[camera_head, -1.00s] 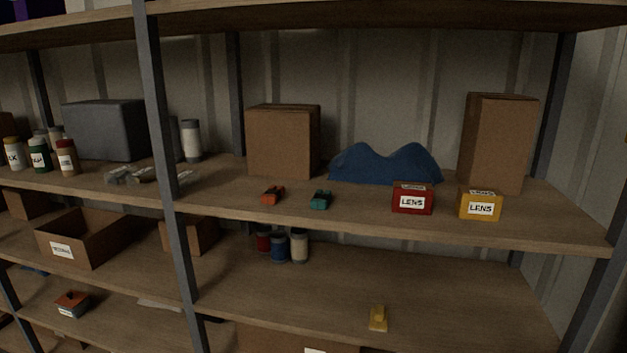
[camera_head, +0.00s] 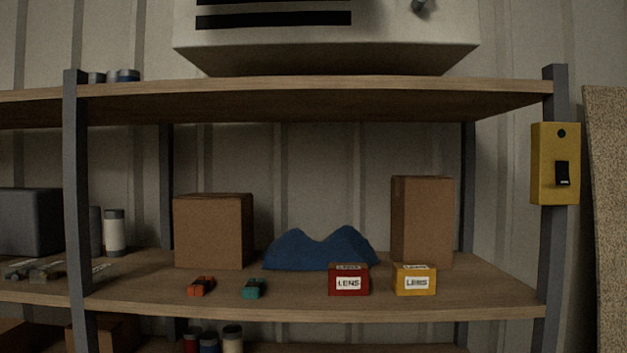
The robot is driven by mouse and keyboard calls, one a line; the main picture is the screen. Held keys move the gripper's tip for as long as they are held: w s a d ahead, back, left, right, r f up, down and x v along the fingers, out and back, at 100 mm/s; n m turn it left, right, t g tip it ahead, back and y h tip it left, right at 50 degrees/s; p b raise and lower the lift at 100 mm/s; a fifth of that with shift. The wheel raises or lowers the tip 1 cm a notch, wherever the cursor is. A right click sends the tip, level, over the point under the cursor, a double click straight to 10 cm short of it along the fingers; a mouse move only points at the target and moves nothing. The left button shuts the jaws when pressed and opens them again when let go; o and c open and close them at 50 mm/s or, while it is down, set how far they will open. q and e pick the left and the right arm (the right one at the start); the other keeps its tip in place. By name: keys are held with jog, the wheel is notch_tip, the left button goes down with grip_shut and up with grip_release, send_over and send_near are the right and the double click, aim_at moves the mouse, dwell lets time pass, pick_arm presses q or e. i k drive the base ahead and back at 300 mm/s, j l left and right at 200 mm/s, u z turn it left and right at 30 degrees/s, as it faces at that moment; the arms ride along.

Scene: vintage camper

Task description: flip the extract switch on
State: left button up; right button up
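A yellow switch box (camera_head: 542,190) is fixed to the right-hand shelf post, at about the height between the top and middle shelves. It carries a black rocker switch (camera_head: 562,173) with a small dark round spot above it. I cannot tell from here which position the rocker is in, and no label can be read on the box. Neither of my grippers is in view.
A pale vented unit (camera_head: 330,50) stands above the top shelf (camera_head: 330,100). The middle shelf (camera_head: 300,300) holds cardboard boxes (camera_head: 213,232), a blue cloth heap (camera_head: 318,250), red (camera_head: 348,282) and yellow (camera_head: 414,283) lens boxes and toy cars. A speckled panel (camera_head: 607,220) stands right of the post.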

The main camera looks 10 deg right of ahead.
aim_at(562, 167)
jog(key=z, duration=1.5)
